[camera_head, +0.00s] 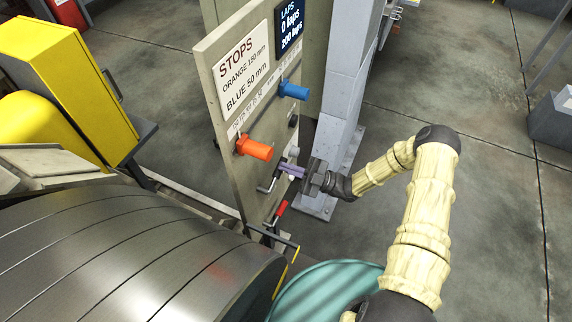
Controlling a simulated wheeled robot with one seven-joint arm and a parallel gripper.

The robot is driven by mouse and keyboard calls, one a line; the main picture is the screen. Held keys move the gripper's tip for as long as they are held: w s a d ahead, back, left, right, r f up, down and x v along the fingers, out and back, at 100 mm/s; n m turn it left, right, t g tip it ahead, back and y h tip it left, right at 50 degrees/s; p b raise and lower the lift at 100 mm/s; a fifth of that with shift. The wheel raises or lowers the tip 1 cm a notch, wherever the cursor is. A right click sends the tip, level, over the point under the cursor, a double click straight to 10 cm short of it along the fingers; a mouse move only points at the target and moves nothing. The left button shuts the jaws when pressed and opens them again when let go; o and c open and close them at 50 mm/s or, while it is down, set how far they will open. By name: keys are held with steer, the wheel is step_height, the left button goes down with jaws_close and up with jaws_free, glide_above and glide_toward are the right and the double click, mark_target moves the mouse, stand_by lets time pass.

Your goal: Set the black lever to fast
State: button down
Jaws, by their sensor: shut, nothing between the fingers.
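The tall beige panel (225,105) stands upright left of the picture's centre. A small black lever (266,188) sticks out low on it, below the orange knob. It is small, and I cannot read any fast or slow marking by it. The black lever lies a little left of and below the purple handle, apart from my fingers.
An orange knob (254,149) and a blue knob (293,90) stick out above. A red handle (281,208) is below the lever. A steel coil (130,255) fills the lower left. A grey post (343,95) stands behind my gripper. Open floor (490,190) lies right.

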steer(key=shift+w+d+f+b, duration=0.1)
steer(key=shift+w+f+b, duration=0.1)
steer(key=shift+f+b, duration=0.8)
steer(key=shift+w+f, duration=0.1)
steer(key=shift+f, duration=0.35)
steer(key=shift+p, duration=0.35)
step_height(320, 180, up, 4)
steer(key=p, duration=0.3)
steer(key=s+d+f+b, duration=0.2)
steer(key=s+d+f, duration=0.1)
steer(key=d, duration=0.5)
steer(key=shift+s+d+f, duration=0.25)
steer(key=shift+d+f, duration=0.15)
steer(key=shift+f, duration=0.45)
steer(key=shift+r+n, duration=0.1)
steer(key=shift+n, duration=0.2)
